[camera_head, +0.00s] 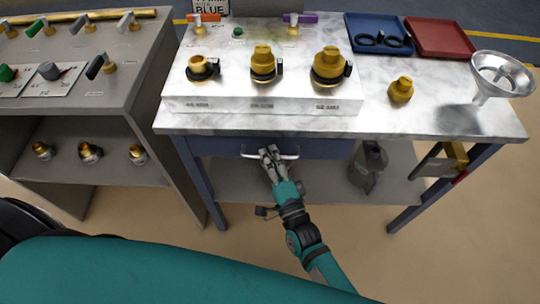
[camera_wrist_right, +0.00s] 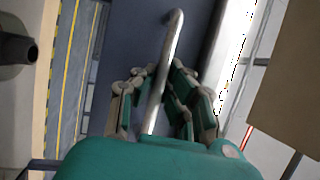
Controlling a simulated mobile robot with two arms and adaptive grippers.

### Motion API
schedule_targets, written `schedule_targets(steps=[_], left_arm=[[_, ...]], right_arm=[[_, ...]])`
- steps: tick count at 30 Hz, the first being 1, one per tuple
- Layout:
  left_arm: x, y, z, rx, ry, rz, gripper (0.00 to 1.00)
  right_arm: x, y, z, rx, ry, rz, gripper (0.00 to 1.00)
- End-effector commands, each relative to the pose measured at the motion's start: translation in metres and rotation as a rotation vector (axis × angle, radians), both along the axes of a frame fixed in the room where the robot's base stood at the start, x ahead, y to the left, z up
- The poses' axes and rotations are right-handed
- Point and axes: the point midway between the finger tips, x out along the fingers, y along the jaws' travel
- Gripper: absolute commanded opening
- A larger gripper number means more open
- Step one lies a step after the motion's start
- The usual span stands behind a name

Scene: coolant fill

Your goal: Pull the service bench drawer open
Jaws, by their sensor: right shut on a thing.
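The service bench (camera_head: 455,125) has a marble-patterned top and blue legs. Its blue drawer (camera_head: 325,148) is under the top and looks closed, its front close beneath the top's front edge. A silver bar handle (camera_head: 250,154) runs across the drawer front. My right gripper (camera_head: 268,155) is at the middle of the handle, shut on it. In the right wrist view the handle (camera_wrist_right: 170,60) passes between the fingers of my right gripper (camera_wrist_right: 158,88). The inside of the drawer is hidden. My left gripper is not in view.
On the bench top stand a block with several brass fittings (camera_head: 262,64), a loose brass cap (camera_head: 401,89), a funnel (camera_head: 500,75), a blue tray (camera_head: 352,22) and a red tray (camera_head: 440,52). A grey jug (camera_head: 368,165) is on the lower shelf. A grey valve stand (camera_head: 90,85) is left.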

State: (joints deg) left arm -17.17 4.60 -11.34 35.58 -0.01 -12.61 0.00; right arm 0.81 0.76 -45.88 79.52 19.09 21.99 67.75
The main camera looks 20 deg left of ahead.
Motion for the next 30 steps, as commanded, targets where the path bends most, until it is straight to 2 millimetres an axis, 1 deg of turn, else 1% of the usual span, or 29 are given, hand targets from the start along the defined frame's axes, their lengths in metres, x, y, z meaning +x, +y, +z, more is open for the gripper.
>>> schedule_targets(steps=[11, 14, 17, 20, 23, 30], left_arm=[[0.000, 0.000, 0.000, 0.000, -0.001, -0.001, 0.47], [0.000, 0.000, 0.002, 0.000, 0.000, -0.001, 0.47], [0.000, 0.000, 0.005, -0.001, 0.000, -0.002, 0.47], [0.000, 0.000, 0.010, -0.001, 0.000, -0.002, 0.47], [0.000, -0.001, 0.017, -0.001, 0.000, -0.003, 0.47], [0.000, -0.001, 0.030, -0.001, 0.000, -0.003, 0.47]], right_arm=[[-0.001, -0.001, -0.002, -0.005, 0.001, 0.000, 0.00], [-0.004, -0.002, -0.002, -0.006, 0.002, 0.000, 0.00], [-0.012, -0.004, -0.002, -0.006, 0.004, 0.001, 0.00], [-0.027, -0.008, -0.002, -0.008, 0.006, 0.002, 0.00], [-0.047, -0.014, -0.002, -0.010, 0.007, 0.002, 0.00], [-0.106, -0.031, -0.002, -0.011, 0.008, 0.002, 0.00]])
